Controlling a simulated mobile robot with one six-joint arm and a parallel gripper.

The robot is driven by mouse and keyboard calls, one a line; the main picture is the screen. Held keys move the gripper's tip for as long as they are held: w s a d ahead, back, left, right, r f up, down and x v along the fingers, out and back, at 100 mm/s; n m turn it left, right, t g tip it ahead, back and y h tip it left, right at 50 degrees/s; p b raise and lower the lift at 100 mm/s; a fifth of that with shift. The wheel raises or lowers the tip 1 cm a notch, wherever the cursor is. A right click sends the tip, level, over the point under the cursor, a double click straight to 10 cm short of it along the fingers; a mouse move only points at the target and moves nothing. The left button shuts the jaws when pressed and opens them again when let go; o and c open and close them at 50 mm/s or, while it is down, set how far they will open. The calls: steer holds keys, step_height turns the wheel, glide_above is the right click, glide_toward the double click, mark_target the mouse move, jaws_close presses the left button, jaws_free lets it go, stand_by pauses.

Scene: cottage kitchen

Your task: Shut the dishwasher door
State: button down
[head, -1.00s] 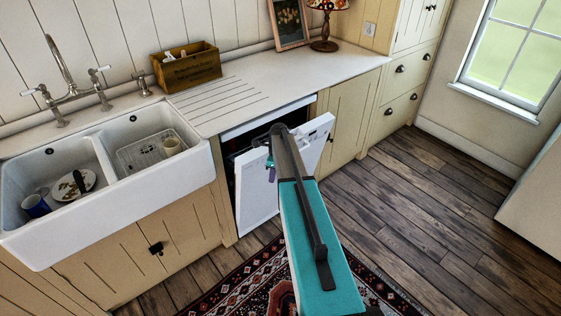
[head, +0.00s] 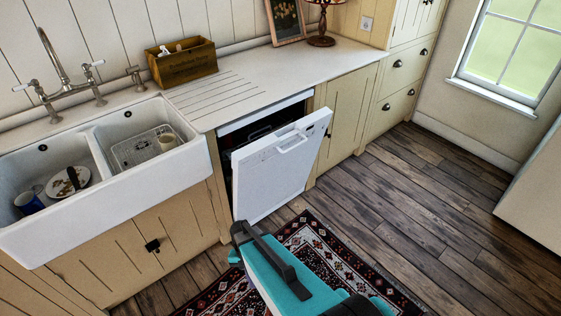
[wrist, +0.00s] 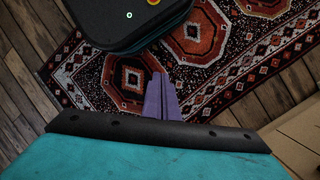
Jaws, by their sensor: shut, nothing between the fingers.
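The white dishwasher door (head: 272,172) stands ajar in the head view, its top edge tilted out from the dishwasher (head: 262,118) under the counter. A dark gap with a bit of the interior shows above and behind the door. A handle recess is near its top edge. My teal arm is low in front of the door, apart from it in the picture. In the wrist view, my gripper (wrist: 160,80) shows its purple fingers together and empty, over the rug. The door is not in the wrist view.
A patterned rug (head: 318,248) lies on the wooden floor (head: 415,205) before the dishwasher. The sink (head: 60,215) with dishes is to the left. The counter (head: 255,75) holds a wooden box (head: 182,62) and a lamp (head: 322,20). Floor to the right is clear.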

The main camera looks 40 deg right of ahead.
steer(key=s+a+f+n+g, duration=0.1)
steer(key=s+n, duration=0.3)
steer(key=s, duration=0.4)
steer(key=s+a+n+g+h, duration=0.1)
steer(key=s+a+n, duration=0.3)
steer(key=s, duration=0.3)
steer(key=shift+s+f+b, duration=0.35)
steer(key=shift+b, duration=0.05)
